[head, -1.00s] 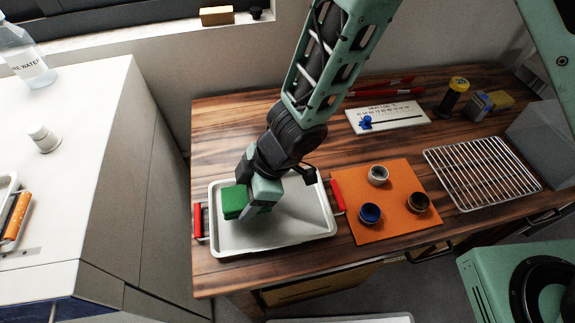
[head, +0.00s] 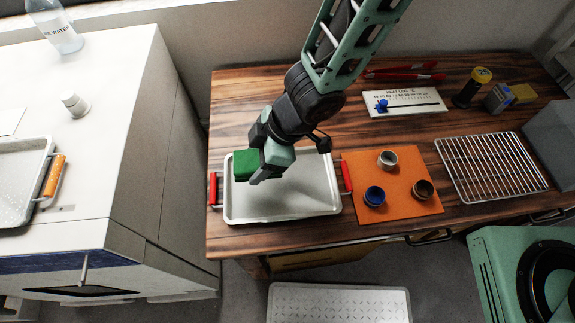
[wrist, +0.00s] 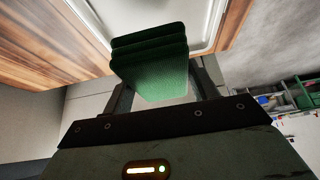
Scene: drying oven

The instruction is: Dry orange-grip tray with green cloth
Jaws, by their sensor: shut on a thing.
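My gripper (head: 264,176) is shut on the folded green cloth (head: 246,165) and holds it above the left part of the red-grip tray (head: 290,208) on the wooden table. The cloth (wrist: 152,72) also fills the space between my fingers in the wrist view. It appears to be raised above the tray, partly hiding its inside. The orange-grip tray (head: 18,180) lies on the white surface at the left edge. Its orange grip (head: 54,176) shows, and its left part is out of frame.
An orange mat (head: 408,205) with three small cups lies right of the red-grip tray. A wire rack (head: 490,168) is further right. A bottle (head: 56,28) and a white-capped object (head: 74,102) stand on the white surface. A gap separates this surface from the table.

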